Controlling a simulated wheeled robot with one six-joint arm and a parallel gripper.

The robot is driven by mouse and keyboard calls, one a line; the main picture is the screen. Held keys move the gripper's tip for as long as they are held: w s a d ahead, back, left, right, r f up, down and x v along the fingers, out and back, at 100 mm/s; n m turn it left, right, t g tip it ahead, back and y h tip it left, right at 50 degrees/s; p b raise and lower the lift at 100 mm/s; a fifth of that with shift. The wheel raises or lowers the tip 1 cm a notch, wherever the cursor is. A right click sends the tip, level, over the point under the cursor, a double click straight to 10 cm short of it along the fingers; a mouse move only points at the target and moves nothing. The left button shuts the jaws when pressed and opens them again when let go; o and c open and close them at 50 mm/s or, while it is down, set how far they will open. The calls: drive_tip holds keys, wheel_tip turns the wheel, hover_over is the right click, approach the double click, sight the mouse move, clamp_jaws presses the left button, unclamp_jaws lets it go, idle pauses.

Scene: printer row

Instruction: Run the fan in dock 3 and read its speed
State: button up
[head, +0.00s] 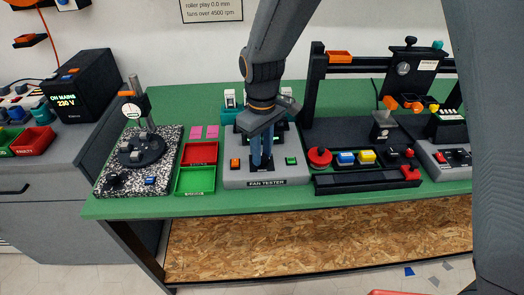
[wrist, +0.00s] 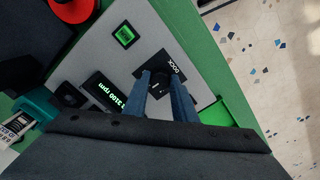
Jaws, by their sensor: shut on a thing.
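The grey fan tester (head: 278,182) stands on the green bench in the head view, with a green button (head: 291,160) and an orange button (head: 235,163). My gripper (head: 262,162) points down onto its top panel. In the wrist view, the blue fingers of my gripper (wrist: 161,84) are closed around a small black knob (wrist: 160,76) beside a "DOCK" label. The tester's display (wrist: 107,95) shows upside down and seems to read "1 3100 rpm". The green button (wrist: 125,35) shows past the display. The fans and docks are mostly hidden behind my arm.
A red tray (head: 200,153) and a green tray (head: 195,180) lie left of the tester. A speckled plate (head: 110,175) with a gauge stands farther left. A dark rig with a red knob (head: 319,156) stands close on the right. A wall sign (head: 212,10) mentions fans over 4500 rpm.

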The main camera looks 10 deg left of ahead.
drive_tip(key=m+p, duration=0.2)
drive_tip(key=m, duration=0.4)
drive_tip(key=shift+r+p, duration=0.1)
drive_tip(key=shift+p, duration=0.2)
drive_tip(key=m+p, duration=0.1)
drive_tip(key=m, duration=0.4)
drive_tip(key=shift+a+p, duration=0.1)
drive_tip(key=shift+p, duration=0.25)
drive_tip(key=shift+w+m, duration=0.1)
drive_tip(key=shift+m, duration=0.2)
drive_tip(key=o, duration=1)
drive_tip(key=shift+o, duration=0.2)
drive_tip(key=shift+r+b, duration=1.1)
drive_tip(key=shift+r, duration=2.75)
